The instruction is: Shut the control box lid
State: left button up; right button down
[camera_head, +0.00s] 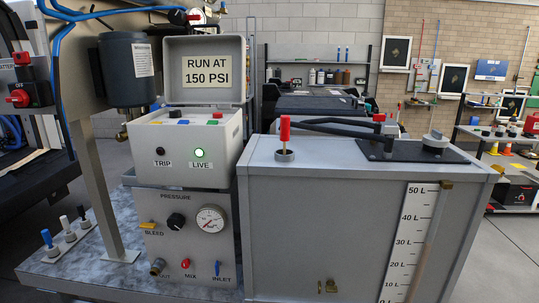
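The control box (188,157) is a pale box with a dark TRIP lamp and a lit green LIVE lamp on its front. Its lid (180,70) stands open, upright at the back edge, and its inner face carries a label reading "RUN AT 150 PSI". Small switches in black, blue, yellow, green and red show on the top of the box. The box sits on a pressure panel (160,222) with a gauge. Neither of my grippers is in view.
A large grey tank (310,215) with a red-handled valve, a black lever and a litre scale stands close to the right of the box. A dark cylinder (128,72) and blue hoses are at the left. Small switches stand on the bench (95,274) at front left.

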aim_at(200, 69)
jog(key=k+j, duration=0.1)
jog(key=j, duration=0.55)
jog(key=k+j, duration=0.1)
jog(key=j, duration=0.5)
jog(key=i+u, duration=0.3)
jog(key=u, duration=0.15)
jog(key=i+l+u, duration=0.15)
jog(key=u, duration=0.25)
jog(key=i+l+u, duration=0.3)
jog(key=u, duration=0.15)
jog(key=k+l+z, duration=0.25)
jog(key=k, duration=0.2)
jog(key=k+l+z, duration=0.2)
jog(key=k, duration=0.3)
jog(key=i+j+u, duration=0.1)
jog(key=i, duration=0.5)
jog(key=i+j+u, duration=0.4)
jog(key=i+l, duration=0.05)
jog(key=l, duration=0.05)
